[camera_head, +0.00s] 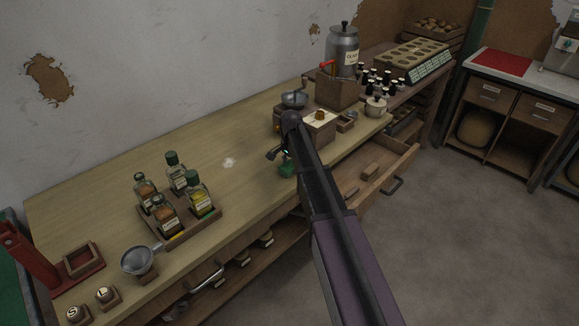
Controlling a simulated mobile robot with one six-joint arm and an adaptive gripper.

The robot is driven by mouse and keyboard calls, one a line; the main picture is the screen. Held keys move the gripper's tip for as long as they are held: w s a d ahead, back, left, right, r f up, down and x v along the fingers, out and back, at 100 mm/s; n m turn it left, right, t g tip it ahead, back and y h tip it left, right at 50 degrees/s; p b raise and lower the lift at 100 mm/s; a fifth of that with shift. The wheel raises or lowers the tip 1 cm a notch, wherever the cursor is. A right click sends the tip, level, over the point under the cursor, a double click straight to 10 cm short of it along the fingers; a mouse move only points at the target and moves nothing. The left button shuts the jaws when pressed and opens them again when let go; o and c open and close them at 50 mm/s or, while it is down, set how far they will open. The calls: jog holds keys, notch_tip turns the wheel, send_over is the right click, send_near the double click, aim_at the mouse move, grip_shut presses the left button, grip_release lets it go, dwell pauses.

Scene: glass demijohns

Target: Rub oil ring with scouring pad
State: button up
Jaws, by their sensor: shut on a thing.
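My gripper (285,156) is shut on a green scouring pad (287,171), low over the front part of the wooden bench. Whether the pad touches the bench top I cannot tell. My arm hides part of the area behind and to the right of it. A small whitish patch (228,162) lies on the bench top to the left of the pad, apart from it. I cannot make out a clear ring there or elsewhere.
Right of my arm are a wooden box (337,91), small dark bottles (376,77) and an open drawer (365,179).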

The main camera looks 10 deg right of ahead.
jog(key=shift+w+d, duration=0.15)
jog(key=shift+w+d, duration=0.85)
jog(key=shift+d, duration=0.3)
jog(key=shift+r, duration=0.1)
notch_tip(320, 180, up, 6)
jog(key=p, duration=0.6)
notch_tip(320, 180, up, 3)
jog(key=p, duration=0.3)
dwell(0.4)
jog(key=shift+s, duration=0.1)
dwell(0.6)
